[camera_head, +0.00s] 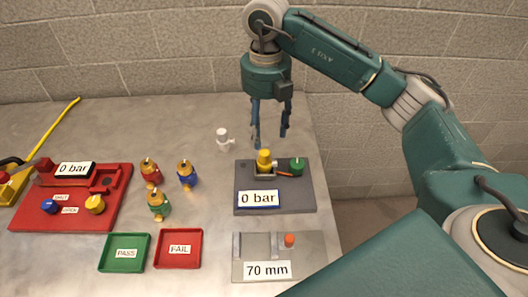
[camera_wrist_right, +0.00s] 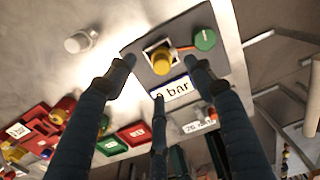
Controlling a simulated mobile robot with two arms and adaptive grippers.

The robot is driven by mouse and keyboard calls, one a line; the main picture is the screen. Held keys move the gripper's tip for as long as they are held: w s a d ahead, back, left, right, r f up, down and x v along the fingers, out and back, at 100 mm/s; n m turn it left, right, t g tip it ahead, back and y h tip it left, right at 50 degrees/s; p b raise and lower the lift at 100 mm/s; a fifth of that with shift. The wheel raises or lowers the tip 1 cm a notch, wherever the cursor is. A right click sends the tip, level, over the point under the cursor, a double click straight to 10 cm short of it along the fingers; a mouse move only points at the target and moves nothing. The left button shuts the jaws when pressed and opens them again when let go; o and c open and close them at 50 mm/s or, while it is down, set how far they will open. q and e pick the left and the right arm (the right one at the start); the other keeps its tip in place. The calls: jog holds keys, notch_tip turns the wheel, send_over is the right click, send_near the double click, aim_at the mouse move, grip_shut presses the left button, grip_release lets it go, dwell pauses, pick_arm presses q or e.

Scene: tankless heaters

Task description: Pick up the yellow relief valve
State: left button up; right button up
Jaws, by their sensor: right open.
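The yellow relief valve (camera_head: 264,158) stands upright in a square socket on the dark grey test block (camera_head: 240,178), on the right part of the table. In the right wrist view the valve (camera_wrist_right: 161,64) sits in its socket beside a green knob. My right gripper (camera_head: 270,139) is open and empty, pointing down just behind and above the valve. In the right wrist view its blue fingers (camera_wrist_right: 159,76) are spread, with the valve seen between them and apart from them. My left gripper is in neither view.
Red, blue and green valves (camera_head: 159,206) stand mid-table. A white fitting (camera_head: 223,138) is left of the gripper. Nearby are a green knob (camera_head: 297,166), a 70 mm gauge block (camera_head: 308,262), green PASS (camera_head: 124,267) and red FAIL (camera_head: 178,263) trays, and a red pump station (camera_head: 116,208).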

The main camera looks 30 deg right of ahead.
aim_at(265, 152)
jog(key=f, duration=0.3)
jog(key=shift+s+a+f+p, duration=0.15)
jog(key=shift+s+f+p, duration=0.15)
jog(key=shift+s+p, duration=0.1)
jog(key=shift+w+f, duration=0.1)
jog(key=shift+f, duration=0.45)
jog(key=f+p, duration=0.1)
jog(key=f, duration=0.1)
jog(key=f+p, duration=0.1)
jog(key=f, duration=0.1)
jog(key=shift+a+f, duration=0.2)
jog(key=shift+f, duration=0.2)
grip_shut()
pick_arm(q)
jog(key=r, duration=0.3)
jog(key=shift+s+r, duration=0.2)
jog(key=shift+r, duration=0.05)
